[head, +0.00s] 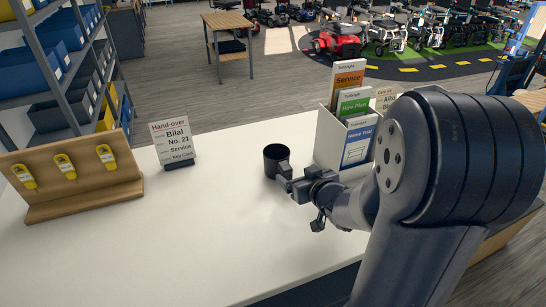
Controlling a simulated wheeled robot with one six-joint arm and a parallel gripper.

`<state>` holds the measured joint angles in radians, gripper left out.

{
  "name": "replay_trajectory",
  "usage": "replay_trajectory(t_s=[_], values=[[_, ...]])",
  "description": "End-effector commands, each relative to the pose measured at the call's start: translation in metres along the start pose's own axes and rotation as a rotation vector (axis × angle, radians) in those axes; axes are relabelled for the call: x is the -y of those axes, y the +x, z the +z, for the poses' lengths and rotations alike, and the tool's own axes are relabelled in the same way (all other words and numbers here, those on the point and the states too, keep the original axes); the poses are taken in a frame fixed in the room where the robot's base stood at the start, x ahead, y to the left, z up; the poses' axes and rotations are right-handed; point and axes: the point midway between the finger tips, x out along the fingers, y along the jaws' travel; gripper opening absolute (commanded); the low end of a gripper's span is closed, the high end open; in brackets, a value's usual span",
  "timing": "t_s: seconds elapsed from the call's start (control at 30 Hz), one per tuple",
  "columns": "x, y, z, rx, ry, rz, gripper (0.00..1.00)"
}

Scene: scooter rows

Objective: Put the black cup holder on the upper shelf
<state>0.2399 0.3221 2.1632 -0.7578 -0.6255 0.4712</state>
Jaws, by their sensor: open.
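The black cup holder (274,157) stands upright on the white counter (215,230), near its middle. My gripper (287,182) is low over the counter, just in front of the cup holder and to its right. It is open, and one finger overlaps the lower right of the cup holder in the picture. I cannot tell whether it touches. A grey shelf rack with blue bins (60,35) stands at the far left; I cannot tell whether it is the upper shelf named in the task.
A hand-over sign (172,142) stands left of the cup holder. A wooden key board with yellow tags (72,175) is at the left. A white leaflet holder (330,145) stands close behind my arm. The front middle of the counter is clear.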

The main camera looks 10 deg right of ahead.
Motion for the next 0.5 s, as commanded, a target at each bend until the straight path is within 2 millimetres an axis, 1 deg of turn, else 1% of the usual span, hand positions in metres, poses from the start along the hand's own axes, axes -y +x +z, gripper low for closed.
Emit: replay_trajectory(t_s=[0.17, 0.4, 0.5], values=[[0.000, 0.004, 0.000, 0.000, -0.002, -0.002, 0.84], [0.001, 0.037, 0.001, 0.002, 0.000, -0.002, 0.84], [0.001, 0.048, 0.000, 0.001, -0.001, -0.002, 0.84]])
